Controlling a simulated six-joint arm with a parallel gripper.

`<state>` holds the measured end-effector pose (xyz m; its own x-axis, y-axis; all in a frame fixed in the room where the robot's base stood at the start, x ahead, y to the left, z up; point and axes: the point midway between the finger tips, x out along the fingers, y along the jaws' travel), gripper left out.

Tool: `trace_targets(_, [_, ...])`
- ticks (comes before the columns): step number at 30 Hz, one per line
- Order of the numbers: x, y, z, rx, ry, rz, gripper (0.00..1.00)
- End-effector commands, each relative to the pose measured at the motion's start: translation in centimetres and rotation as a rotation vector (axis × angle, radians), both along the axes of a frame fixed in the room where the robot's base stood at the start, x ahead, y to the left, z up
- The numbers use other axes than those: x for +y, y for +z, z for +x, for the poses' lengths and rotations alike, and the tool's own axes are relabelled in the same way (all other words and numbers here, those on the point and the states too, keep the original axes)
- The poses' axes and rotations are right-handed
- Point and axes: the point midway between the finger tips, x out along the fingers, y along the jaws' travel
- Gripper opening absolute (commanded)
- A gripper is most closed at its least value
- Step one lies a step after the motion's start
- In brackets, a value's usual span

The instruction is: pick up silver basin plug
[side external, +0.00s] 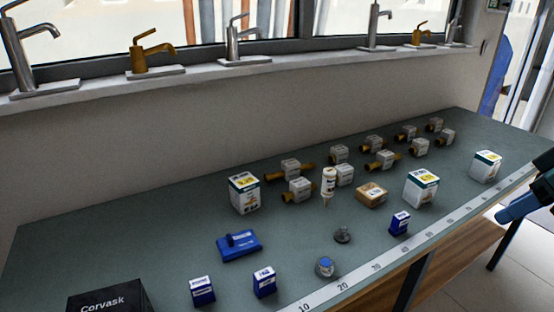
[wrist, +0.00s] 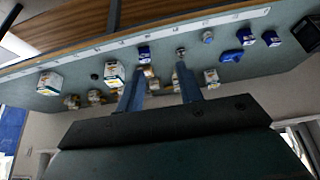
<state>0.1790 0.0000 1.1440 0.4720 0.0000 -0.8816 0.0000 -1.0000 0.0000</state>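The silver basin plug (side external: 342,234) is a small grey disc with a raised knob, lying on the bench near its front edge. In the wrist view the plug (wrist: 180,52) shows just beyond the tip of the right finger. My gripper (wrist: 160,67) is open, with two blue fingers apart and nothing held between them. In the side external view my gripper (side external: 517,206) is at the far right edge, past the bench's front edge and well away from the plug. Most of my gripper is cut off there.
A silver piece with a blue top (side external: 325,267) and a small blue box (side external: 399,223) flank the plug. A blue tool-like item (side external: 239,244), white boxes (side external: 421,188) and several brass fittings (side external: 300,189) stand farther off. A ruler strip (side external: 375,270) runs along the front edge.

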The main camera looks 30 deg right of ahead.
Motion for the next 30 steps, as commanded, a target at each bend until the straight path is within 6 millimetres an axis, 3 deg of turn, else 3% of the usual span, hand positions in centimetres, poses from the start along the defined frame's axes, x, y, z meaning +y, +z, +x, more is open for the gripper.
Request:
trace_targets(6, [0.0, 0.0, 0.0, 0.000, 0.000, 0.000, 0.36])
trace_targets(10, [0.0, 0.0, 0.0, 0.000, 0.000, 0.000, 0.62])
trace_targets(23, [0.0, 0.2, 0.4, 0.006, -0.020, 0.012, 0.62])
trace_targets(30, [0.3, 0.9, 2.6, 0.049, -0.153, 0.083, 0.62])
